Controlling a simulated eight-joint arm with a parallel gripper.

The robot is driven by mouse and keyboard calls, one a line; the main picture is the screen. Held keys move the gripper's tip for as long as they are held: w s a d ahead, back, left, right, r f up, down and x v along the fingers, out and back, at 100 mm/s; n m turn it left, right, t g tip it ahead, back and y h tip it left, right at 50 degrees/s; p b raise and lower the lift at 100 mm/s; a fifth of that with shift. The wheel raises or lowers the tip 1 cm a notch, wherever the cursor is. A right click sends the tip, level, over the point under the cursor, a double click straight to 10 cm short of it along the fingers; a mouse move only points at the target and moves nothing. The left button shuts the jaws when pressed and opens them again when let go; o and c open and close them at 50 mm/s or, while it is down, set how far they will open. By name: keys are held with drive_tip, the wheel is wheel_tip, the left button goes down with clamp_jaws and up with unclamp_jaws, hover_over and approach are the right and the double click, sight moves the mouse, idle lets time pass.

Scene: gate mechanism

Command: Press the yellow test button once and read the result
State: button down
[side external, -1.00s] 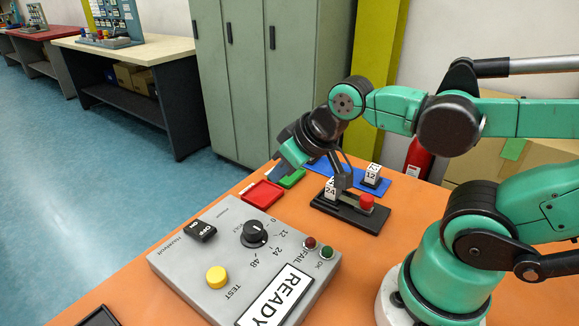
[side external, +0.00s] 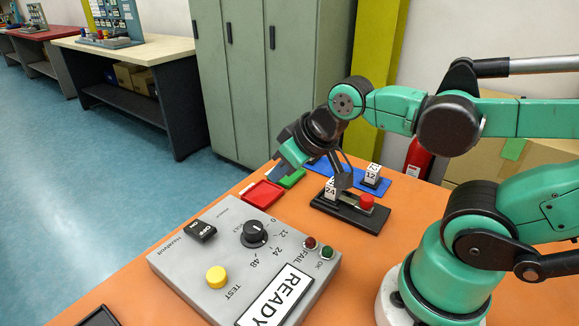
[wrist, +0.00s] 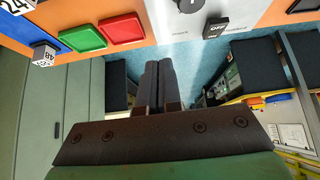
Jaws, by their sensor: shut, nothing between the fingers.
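The yellow test button (side external: 216,277) stands on the grey sloped console (side external: 180,262), beside the word TEST. The console's display (side external: 277,297) reads READY. The FAIL lamp (side external: 310,243) is dull red and the OK lamp (side external: 327,252) dull green; neither looks brightly lit. A black dial (side external: 254,234) sits among the marks 0, 12, 24 and 48; its exact setting is unclear. My gripper (side external: 277,171) is shut and empty, beyond the console and well apart from the button. In the wrist view its dark fingers (wrist: 160,83) lie together. The button is out of that view.
A red tray (side external: 262,194) and a green tray (side external: 292,179) lie behind the console. A black fixture (side external: 352,217) with a red knob and a cube marked 24 stands right of them. A cube marked 12 (side external: 371,174) is on a blue tray (side external: 403,188).

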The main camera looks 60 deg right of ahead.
idle(0.3)
drive_tip(key=r+m+y, duration=0.1)
drive_tip(key=m+y, duration=0.1)
drive_tip(key=y, duration=0.3)
hover_over(222, 275)
drive_tip(key=shift+r, duration=0.15)
drive_tip(key=shift+f, duration=4.35)
drive_tip(key=shift+r, duration=2.5)
drive_tip(key=shift+w+d, duration=0.1)
